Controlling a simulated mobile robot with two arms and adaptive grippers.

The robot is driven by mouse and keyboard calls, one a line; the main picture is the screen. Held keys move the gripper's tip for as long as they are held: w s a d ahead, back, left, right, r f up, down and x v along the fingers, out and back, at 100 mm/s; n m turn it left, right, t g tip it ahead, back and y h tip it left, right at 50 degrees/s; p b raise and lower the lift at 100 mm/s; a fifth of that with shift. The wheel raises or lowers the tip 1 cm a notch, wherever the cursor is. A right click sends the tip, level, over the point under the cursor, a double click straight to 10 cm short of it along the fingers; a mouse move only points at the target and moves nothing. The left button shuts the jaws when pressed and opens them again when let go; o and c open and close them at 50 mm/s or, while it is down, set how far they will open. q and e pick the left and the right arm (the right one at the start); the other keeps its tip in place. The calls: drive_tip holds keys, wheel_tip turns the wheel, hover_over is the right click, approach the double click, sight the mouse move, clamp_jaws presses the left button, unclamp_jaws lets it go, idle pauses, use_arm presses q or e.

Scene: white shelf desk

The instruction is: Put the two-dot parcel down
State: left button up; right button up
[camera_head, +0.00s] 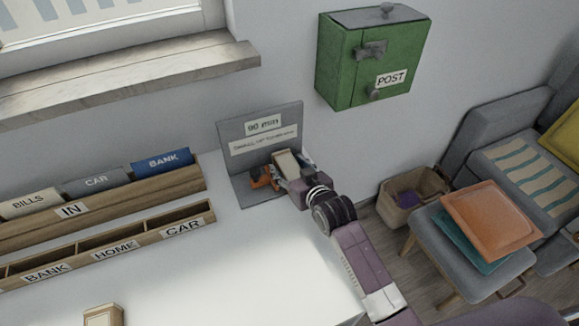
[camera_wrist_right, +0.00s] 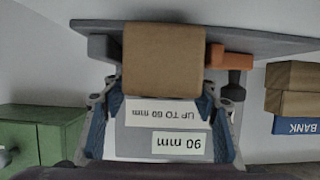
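My right gripper (camera_head: 289,164) reaches to the grey gauge stand (camera_head: 226,131) on the white desk. A tan box-shaped parcel (camera_head: 287,165) is between its fingers; it also shows in the right wrist view (camera_wrist_right: 164,60). The fingertips (camera_wrist_right: 164,92) sit against both sides of the parcel's near end. In the wrist view, the parcel lies between a grey block (camera_wrist_right: 102,48) and an orange block (camera_wrist_right: 230,60) of the gauge. No dots show on its visible faces. Whether it touches the desk is hidden. My left gripper is out of view.
Another tan box (camera_head: 103,315) stands at the desk's front edge. A wooden IN rack (camera_head: 110,205) with folders and a low tray labelled BANK, HOME and CAR (camera_head: 110,250) are at left. A green POST box (camera_head: 350,70) hangs on the wall. The middle of the desk is clear.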

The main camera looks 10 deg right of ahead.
drive_tip(key=shift+r, duration=0.25)
drive_tip(key=shift+s, duration=0.3)
drive_tip(key=v, duration=1.1)
drive_tip(key=shift+r, duration=0.2)
drive_tip(key=shift+s+d+f, duration=0.1)
drive_tip(key=shift+s+d, duration=0.05)
drive_tip(key=shift+s, duration=0.05)
